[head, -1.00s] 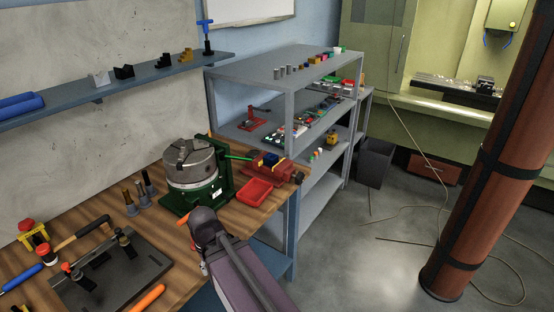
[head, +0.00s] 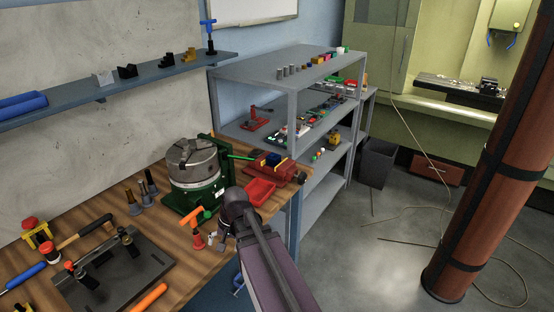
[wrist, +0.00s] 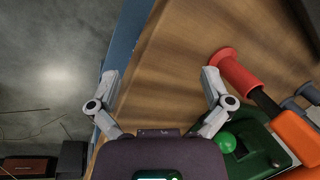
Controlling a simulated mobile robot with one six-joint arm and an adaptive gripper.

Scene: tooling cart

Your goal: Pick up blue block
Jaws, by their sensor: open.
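A dark blue block (head: 273,158) sits in the red vise (head: 282,170) at the back right of the wooden bench, near a yellow piece. My gripper (head: 222,238) is low over the front right part of the bench, nearer than the vise and apart from the block; my arm partly hides it. In the wrist view my gripper (wrist: 160,85) is open, its two fingers wide apart with only bare wood between them. The blue block does not show in the wrist view.
A red tray (head: 260,191) lies before the vise, beside the green-based chuck (head: 193,170). An orange-handled tool with a red base (head: 197,241) stands close to my gripper; its red part (wrist: 238,72) shows beside the right finger. A grey shelf (head: 270,60) holds small coloured pieces.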

